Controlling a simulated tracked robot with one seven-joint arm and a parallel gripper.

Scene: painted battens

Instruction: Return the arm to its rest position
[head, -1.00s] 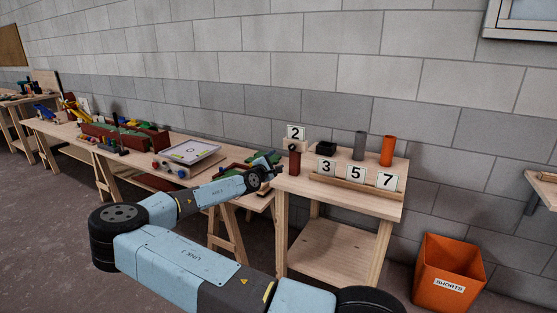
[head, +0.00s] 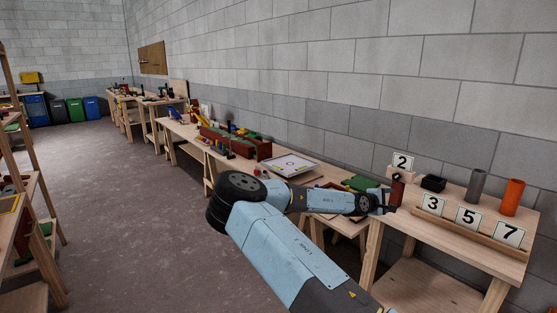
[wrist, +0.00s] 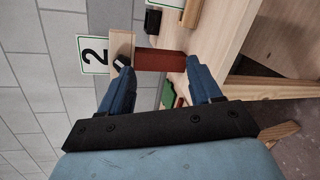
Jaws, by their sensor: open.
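My gripper (head: 386,208) is at the end of my outstretched arm, beside the left edge of the small wooden table (head: 455,241). In the wrist view, my gripper (wrist: 161,77) has its two blue fingers spread apart with nothing held between them. A dark red block (wrist: 160,60) shows just beyond the fingertips, with a pale wooden piece and a number 2 card (wrist: 93,54) at its left. In the head view, the red block (head: 397,191) stands upright below the number 2 card (head: 402,162). I cannot tell whether a finger touches it.
Cards 3, 5 and 7 stand in a wooden rail (head: 462,236) on the table. Behind are a black piece (head: 433,183), a grey cylinder (head: 476,186) and an orange cylinder (head: 512,197). A long bench runs left along the wall. The floor (head: 130,200) at left is open.

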